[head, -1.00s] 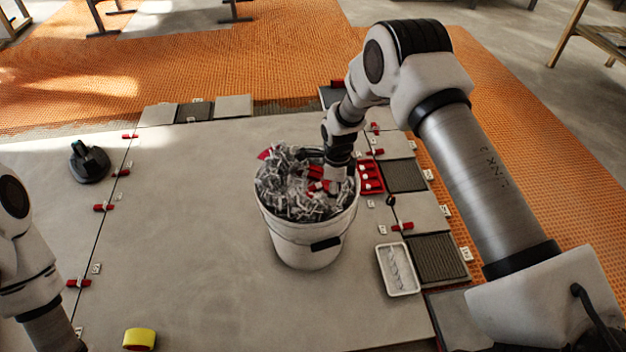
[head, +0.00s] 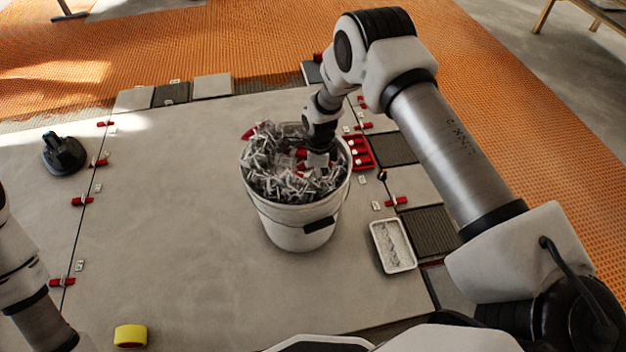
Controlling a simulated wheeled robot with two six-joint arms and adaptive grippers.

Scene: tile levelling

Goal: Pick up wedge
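Red wedges sit along the tile joints at the left, one of them a wedge (head: 82,201) beside a white clip. More red pieces show among the clear and grey clips in the white bucket (head: 300,238). A red tray (head: 371,166) with white pieces lies right of the bucket. My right gripper (head: 318,160) points down at the bucket's far right part, over or in the clips. Its fingertips are hard to make out, so I cannot tell whether it is open or holds anything. My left arm shows at the lower left, with its gripper out of the frame.
A black suction lifter (head: 64,154) stands at the left. A yellow roll (head: 130,336) lies at the front left. A white tray (head: 393,246) lies right of the bucket. The large grey tile (head: 170,230) left of the bucket is mostly bare.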

